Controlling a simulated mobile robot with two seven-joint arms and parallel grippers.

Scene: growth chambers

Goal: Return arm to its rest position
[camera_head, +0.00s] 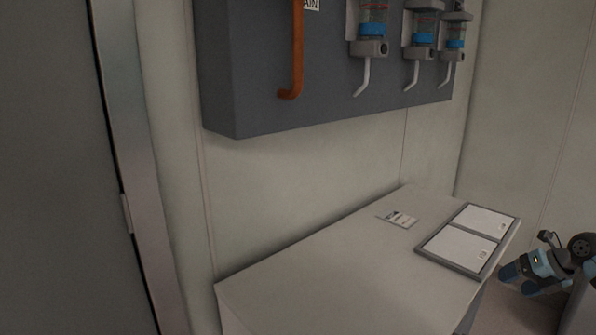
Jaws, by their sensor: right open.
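My right gripper (514,279) shows at the right edge of the head view, with blue and grey parts of my right arm behind it. It is low, beside the right end of the pale counter (310,272). It is open, and I see nothing between its fingers. Its fingers are small and dark in the picture. My left gripper is not in view.
A grey-framed tray with two white panels (467,240) lies at the counter's right end, near my right gripper. A small label card (398,218) lies left of it. Above, a dark wall unit (245,70) carries an orange pipe (297,50) and several blue-banded dispensers (371,32).

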